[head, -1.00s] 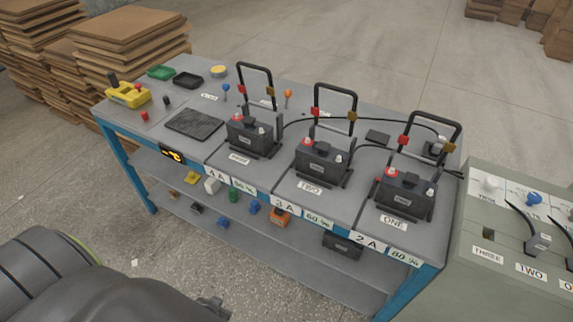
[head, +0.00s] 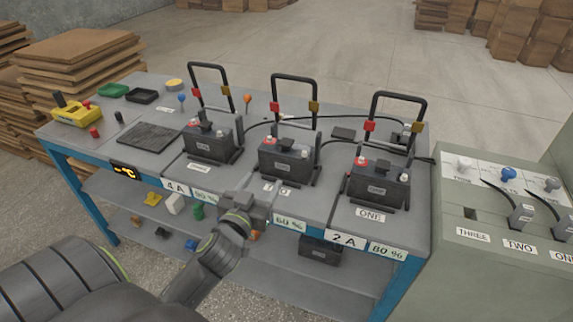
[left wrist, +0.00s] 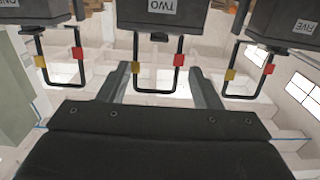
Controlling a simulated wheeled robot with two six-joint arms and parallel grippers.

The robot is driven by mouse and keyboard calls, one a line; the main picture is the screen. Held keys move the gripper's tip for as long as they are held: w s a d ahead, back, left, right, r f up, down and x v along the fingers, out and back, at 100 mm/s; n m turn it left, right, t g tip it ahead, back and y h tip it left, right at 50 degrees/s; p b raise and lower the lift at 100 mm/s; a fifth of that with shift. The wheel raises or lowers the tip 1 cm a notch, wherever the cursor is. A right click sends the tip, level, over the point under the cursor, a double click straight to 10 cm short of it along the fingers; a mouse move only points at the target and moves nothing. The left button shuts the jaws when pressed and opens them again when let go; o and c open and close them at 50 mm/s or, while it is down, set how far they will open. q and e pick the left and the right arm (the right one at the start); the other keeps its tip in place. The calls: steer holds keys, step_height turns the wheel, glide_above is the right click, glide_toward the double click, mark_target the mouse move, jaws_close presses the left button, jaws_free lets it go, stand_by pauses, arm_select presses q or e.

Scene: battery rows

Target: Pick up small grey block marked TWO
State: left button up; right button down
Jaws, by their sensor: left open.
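A small grey block (head: 521,213) with a dark cable stands on the grey-green cabinet (head: 465,262) at the right of the head view, just above a label reading TWO (head: 519,246). I cannot read any mark on the block itself. My left gripper (head: 258,208) is at the table's front edge, before the middle battery (head: 286,160), far left of the block. The left wrist view, which looks upside down, shows its two fingers (left wrist: 162,82) apart with nothing held. A dark battery marked TWO (left wrist: 165,14) shows ahead of them there. My right gripper is not in view.
The table (head: 330,200) carries three batteries with upright handles, small pegs and trays. A shelf below holds small coloured items. Another grey block (head: 565,211) stands right of the first; the slot above the THREE label (head: 473,234) looks empty. Stacked boards (head: 75,70) stand left.

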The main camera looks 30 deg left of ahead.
arm_select(q)
steer(key=p, duration=0.1)
glide_toward(284, 146)
steer(key=x, duration=0.5)
steer(key=shift+f, duration=0.2)
steer(key=shift+p+x, duration=0.5)
steer(key=shift+x, duration=2.9)
steer(key=shift+c, duration=0.2)
jaws_close()
steer(key=shift+f, duration=0.1)
steer(key=shift+w+r, duration=0.15)
steer(key=shift+r, duration=0.1)
